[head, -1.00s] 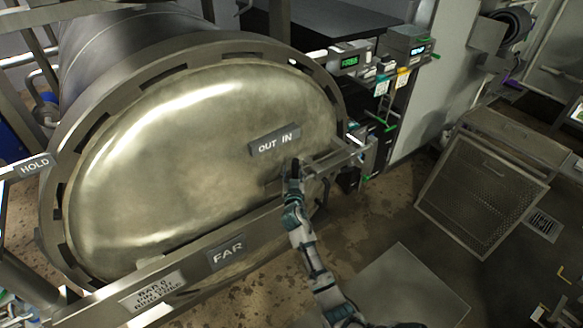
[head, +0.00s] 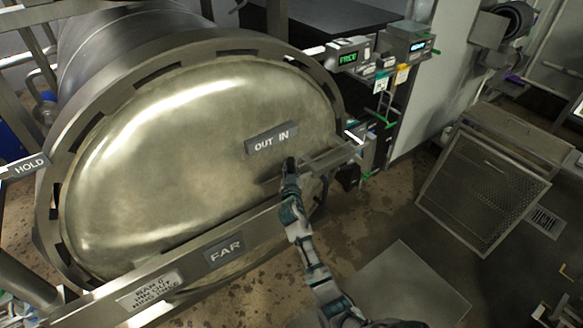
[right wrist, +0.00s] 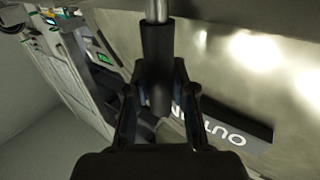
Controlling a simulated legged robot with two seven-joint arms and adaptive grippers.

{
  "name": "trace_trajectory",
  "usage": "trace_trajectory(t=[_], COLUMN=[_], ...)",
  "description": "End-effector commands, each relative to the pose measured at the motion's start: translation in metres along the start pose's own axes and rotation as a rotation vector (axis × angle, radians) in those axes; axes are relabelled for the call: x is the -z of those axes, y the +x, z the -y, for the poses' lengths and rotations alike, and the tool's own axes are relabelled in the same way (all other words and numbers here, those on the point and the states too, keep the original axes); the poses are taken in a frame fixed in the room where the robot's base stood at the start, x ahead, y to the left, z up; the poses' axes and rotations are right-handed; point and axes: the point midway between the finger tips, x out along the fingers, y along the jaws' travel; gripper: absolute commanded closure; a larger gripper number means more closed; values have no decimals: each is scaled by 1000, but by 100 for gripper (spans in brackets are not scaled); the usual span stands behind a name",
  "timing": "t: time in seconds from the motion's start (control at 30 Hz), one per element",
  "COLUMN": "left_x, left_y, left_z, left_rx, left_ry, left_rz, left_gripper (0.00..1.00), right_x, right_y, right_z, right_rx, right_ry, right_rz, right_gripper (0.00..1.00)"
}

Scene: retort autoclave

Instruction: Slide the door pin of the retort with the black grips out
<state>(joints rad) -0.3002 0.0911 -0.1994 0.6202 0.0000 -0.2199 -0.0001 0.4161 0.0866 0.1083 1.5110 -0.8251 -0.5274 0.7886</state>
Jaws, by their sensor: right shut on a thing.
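The retort door (head: 190,185) is a large domed metal disc in the head view, with an "OUT IN" label (head: 271,139) on it. My right gripper (head: 289,166) is just below that label, in front of the door. In the right wrist view my right gripper (right wrist: 156,100) is shut on the black grip (right wrist: 158,50) of the door pin. The pin's bare metal rod (right wrist: 157,10) runs on from the grip to the top of that view. In the head view the grip is mostly hidden by the gripper. My left gripper is in neither view.
A bar with a "FAR" plate (head: 224,249) crosses low in front of the door. A metal bracket (head: 332,156) sticks out right of my gripper. A green "FREE" display (head: 348,58) is at the upper right. A mesh panel (head: 482,193) stands farther right.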

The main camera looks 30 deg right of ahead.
Motion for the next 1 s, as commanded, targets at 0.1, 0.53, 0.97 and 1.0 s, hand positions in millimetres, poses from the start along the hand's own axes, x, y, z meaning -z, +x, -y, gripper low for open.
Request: trace_trajectory(t=[0.1, 0.53, 0.97, 1.0], left_x=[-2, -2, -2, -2], left_y=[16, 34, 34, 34], left_z=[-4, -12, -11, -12], left_rx=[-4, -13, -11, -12], left_ry=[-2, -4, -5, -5], left_rz=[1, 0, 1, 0], left_gripper=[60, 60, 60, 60], right_x=[-3, 0, 0, 0], right_y=[-17, -46, -45, -45], right_z=[29, 71, 68, 68], right_rx=[10, 9, 7, 6], right_ry=[9, 0, 1, 1], right_rz=[-5, 1, 0, 0], right_gripper=[100, 100, 49, 49])
